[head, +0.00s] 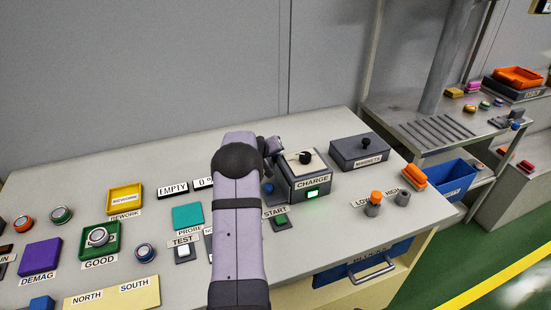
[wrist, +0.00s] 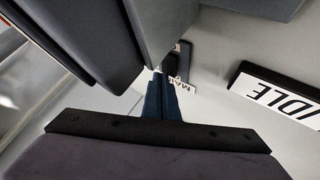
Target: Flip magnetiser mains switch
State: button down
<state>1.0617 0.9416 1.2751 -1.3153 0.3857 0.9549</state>
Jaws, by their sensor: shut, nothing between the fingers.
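The magnetiser is a grey box (head: 306,178) with a CHARGE label, a lit green button and a black knob on its pale top. In the wrist view, a small dark switch plate (wrist: 186,55) with a label partly reading "MAI" lies just past my fingertips. The label is partly covered by the fingers, and I cannot tell the switch position. My gripper (wrist: 158,78) is shut and empty, its narrow dark-blue fingers together beside the plate. I cannot tell whether they touch it. In the head view my arm hides the switch and most of the gripper.
An IDLE sign (wrist: 278,95) is close on the right in the wrist view, and large grey box faces (wrist: 120,30) crowd the top. A START button (head: 281,222) stands in front of the magnetiser.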

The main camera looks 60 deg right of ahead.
aim_at(275, 161)
jog(key=shift+f, duration=0.15)
dwell(0.6)
jog(key=shift+r, duration=0.75)
jog(key=shift+s+a+r+p, duration=0.15)
jog(key=shift+r+p, duration=0.45)
jog(key=shift+r, duration=0.65)
jog(key=shift+s+a+r+p, duration=0.1)
jog(key=shift+r+p, duration=0.5)
jog(key=shift+r, duration=0.65)
